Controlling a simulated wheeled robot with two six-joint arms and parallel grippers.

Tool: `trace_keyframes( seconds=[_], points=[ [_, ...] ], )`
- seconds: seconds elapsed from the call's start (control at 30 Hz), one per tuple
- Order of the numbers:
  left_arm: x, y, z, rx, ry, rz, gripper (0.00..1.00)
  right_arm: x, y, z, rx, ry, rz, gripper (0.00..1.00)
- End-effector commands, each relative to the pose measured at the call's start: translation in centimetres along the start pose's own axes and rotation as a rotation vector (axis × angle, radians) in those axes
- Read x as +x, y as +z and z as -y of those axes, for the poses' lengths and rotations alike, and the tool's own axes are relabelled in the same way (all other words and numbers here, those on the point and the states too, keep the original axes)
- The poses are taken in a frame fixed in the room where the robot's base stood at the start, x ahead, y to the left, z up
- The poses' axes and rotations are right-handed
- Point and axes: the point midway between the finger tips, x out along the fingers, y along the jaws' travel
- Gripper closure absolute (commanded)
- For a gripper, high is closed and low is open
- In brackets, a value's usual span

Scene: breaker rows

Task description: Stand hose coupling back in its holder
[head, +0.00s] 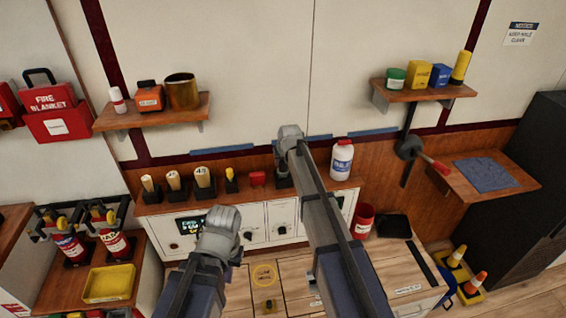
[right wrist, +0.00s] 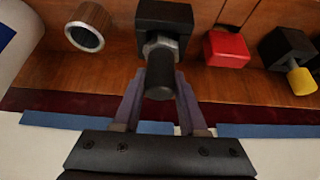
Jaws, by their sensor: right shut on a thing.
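The hose coupling (right wrist: 160,80), a dark cylinder with a grey hex collar, is between the fingers of my right gripper (right wrist: 160,112) in the right wrist view. The gripper is shut on it. The collar end meets the black holder (right wrist: 164,14); I cannot tell how deep it sits. In the head view my right gripper (head: 289,140) is over the back ledge and hides the coupling and most of the holder (head: 284,181). My left gripper (head: 222,232) hangs in front of the white cabinet, away from the coupling; its finger opening is not clear.
Beside the holder are a red block (right wrist: 227,48), a black block with a yellow-ended piece (right wrist: 288,46) and a grey metal ring (right wrist: 85,37). A white bottle (head: 342,160) stands on the ledge to the right. A wooden shelf (head: 150,116) juts out at upper left.

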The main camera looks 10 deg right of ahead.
Motion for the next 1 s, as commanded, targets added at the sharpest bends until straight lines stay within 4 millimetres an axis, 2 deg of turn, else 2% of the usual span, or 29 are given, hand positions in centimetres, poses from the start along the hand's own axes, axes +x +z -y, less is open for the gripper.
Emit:
trace_keyframes(
  seconds=[0.3,0.33,0.63,1.0],
  points=[
    [1.24,-0.07,-0.12,0.0,0.0,0.0,1.0,1.09,0.61,0.0,0.0,0.0,0.0,1.0],
    [1.2,-0.07,-0.11,0.0,0.0,0.0,1.0,1.04,0.59,0.0,0.0,0.0,0.0,0.57],
    [1.05,-0.06,-0.1,0.0,0.0,0.0,1.0,0.92,0.52,0.0,0.0,0.0,0.0,0.24],
    [0.71,-0.04,-0.07,0.0,0.0,0.0,1.0,0.54,0.5,0.0,0.0,0.0,0.0,0.24]
  ],
)
